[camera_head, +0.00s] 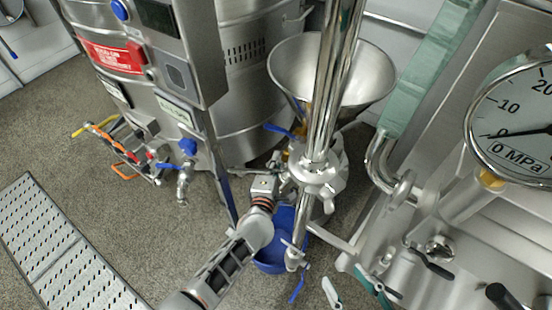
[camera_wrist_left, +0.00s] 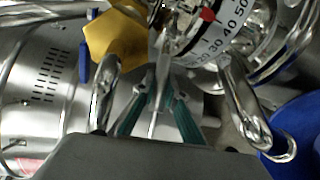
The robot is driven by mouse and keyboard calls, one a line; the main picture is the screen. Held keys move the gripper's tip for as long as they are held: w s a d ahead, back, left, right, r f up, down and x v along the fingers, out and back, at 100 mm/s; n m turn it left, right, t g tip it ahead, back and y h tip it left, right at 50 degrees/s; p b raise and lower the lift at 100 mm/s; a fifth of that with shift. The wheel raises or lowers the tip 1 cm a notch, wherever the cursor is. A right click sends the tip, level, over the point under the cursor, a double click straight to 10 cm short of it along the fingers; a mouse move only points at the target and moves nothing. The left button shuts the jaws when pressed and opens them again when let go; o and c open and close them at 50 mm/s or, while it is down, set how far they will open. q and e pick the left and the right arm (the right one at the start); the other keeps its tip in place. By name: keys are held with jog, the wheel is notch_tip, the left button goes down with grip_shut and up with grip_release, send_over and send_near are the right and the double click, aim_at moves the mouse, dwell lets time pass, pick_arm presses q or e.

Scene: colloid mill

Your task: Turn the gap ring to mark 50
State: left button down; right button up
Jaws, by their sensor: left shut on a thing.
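The gap ring (camera_wrist_left: 215,45) shows in the left wrist view as a white band with black numbers; 20, 30, 40 and 50 can be read. A red pointer (camera_wrist_left: 207,14) stands at the band's upper edge; I cannot tell exactly which mark it meets. A slim metal handle (camera_wrist_left: 163,60) reaches from the ring down between my left fingers. My left gripper (camera_wrist_left: 160,95) is shut on this handle. In the head view my left gripper (camera_head: 265,183) is beside the mill below the steel funnel (camera_head: 335,85), and the scale cannot be read there.
A yellow hex part (camera_wrist_left: 118,38) sits close to my left fingers. A blue bucket (camera_head: 272,250) stands under the mill. A pressure gauge (camera_head: 515,120) and pipes crowd the right. A steel vessel (camera_head: 245,90) stands behind. Open floor (camera_head: 130,220) lies to the left.

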pick_arm(q)
jog(key=shift+d, duration=0.1)
jog(key=c, duration=2)
grip_release()
jog(key=shift+c, duration=0.2)
jog(key=shift+s, duration=0.1)
pick_arm(e)
jog(key=shift+s, duration=0.1)
